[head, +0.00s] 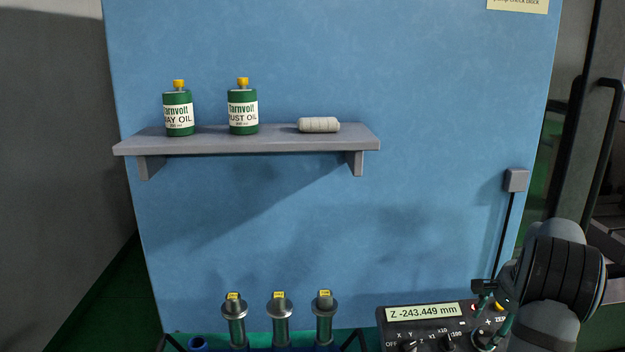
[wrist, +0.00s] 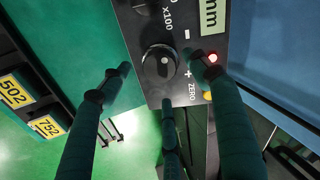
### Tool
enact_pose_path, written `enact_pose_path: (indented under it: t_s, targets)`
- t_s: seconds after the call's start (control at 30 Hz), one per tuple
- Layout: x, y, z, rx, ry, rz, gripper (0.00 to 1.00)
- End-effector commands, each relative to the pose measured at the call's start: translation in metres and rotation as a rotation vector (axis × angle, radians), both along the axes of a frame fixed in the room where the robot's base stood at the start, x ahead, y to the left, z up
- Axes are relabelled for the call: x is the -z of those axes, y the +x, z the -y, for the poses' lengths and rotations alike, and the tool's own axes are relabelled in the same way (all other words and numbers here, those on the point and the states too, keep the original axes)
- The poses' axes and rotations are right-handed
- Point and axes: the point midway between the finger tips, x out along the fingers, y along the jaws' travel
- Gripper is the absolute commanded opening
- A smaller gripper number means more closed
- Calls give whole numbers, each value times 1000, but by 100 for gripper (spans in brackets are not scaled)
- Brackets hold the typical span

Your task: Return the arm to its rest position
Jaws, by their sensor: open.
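My gripper (wrist: 168,82) is open, its dark green fingers spread around a black knob (wrist: 160,62) on the control box in the wrist view. The knob is between the fingertips, and I cannot tell whether any finger touches it. In the head view my gripper (head: 490,312) is at the lower right, over the right part of the control box (head: 385,332). The box's display (head: 424,312) reads "Z -243.449 mm". A red lamp (wrist: 212,58) glows beside the knob near "+" and "ZERO" marks. My gripper holds nothing visible.
A grey shelf (head: 250,146) on the blue panel holds two green oil bottles (head: 179,112) (head: 243,110) and a pale roll (head: 319,125). Several metal holders with yellow labels (head: 279,312) stand left of the box. A cable (head: 503,235) runs down the panel near my arm.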

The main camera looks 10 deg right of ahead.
Motion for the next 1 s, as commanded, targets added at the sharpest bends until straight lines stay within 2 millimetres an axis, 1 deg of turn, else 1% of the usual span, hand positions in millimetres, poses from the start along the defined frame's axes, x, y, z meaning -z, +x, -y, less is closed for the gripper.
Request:
enact_pose_path:
  t_s: [0.03,0.2,0.37,0.5,0.83,0.9,1.0]
  targets:
    - [10,2,0,-1,3,-4,62]
    - [33,10,2,1,2,-2,62]
    - [45,14,2,0,0,-1,62]
    - [44,14,3,24,8,1,62]
    - [42,14,3,18,5,1,62]
    - [39,13,3,2,-3,3,62]
    - [26,9,2,1,-3,4,62]
